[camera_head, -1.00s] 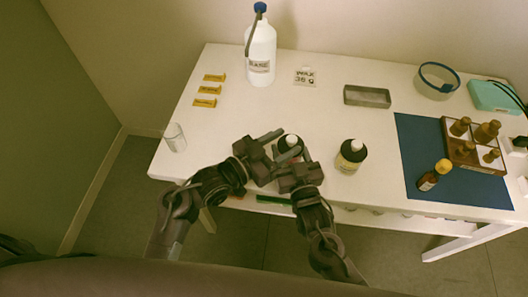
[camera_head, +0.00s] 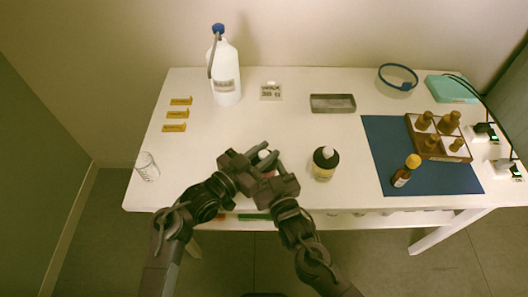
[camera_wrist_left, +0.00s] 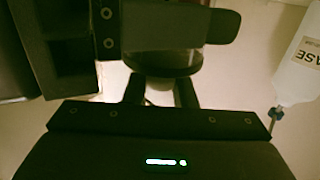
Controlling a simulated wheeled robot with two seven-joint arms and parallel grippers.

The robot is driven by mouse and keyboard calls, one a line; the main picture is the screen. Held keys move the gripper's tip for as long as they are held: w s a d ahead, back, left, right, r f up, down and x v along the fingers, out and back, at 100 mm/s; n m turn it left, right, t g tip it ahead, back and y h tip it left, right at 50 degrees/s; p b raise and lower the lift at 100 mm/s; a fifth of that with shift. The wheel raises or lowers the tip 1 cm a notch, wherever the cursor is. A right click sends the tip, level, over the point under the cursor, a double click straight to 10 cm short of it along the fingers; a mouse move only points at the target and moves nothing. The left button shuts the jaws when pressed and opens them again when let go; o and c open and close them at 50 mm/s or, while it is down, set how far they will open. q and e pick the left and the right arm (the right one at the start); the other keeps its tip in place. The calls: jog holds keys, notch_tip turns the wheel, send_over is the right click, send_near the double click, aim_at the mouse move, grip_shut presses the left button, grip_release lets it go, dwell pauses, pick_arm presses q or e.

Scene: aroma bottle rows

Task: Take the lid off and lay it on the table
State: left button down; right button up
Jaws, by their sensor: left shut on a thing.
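A small dark bottle (camera_head: 264,155) with a pale top stands near the table's front edge, largely hidden between my grippers. My left gripper (camera_head: 256,158) is shut on this bottle from the left. In the left wrist view its fingers (camera_wrist_left: 160,95) sit at the lower part of a dark, glassy round body (camera_wrist_left: 165,62). My right gripper (camera_head: 276,170) is close on the right side of the bottle, and its dark finger (camera_wrist_left: 180,25) crosses above it in the wrist view. Whether the right jaws touch the lid is hidden. The white table (camera_head: 230,130) is clear around them.
A second dark bottle (camera_head: 325,163) stands just right of my grippers. A clear glass (camera_head: 147,167) stands at the left front. A white BASE jug (camera_head: 225,80), a WAX scale (camera_head: 271,92) and a grey tray (camera_head: 333,104) are behind. A blue mat (camera_head: 385,150) lies at right.

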aim_at(264, 153)
pick_arm(q)
jog(key=shift+r, duration=0.2)
dwell(0.6)
jog(key=shift+r, duration=0.95)
jog(key=shift+r, duration=2)
pick_arm(e)
jog(key=o, duration=1.5)
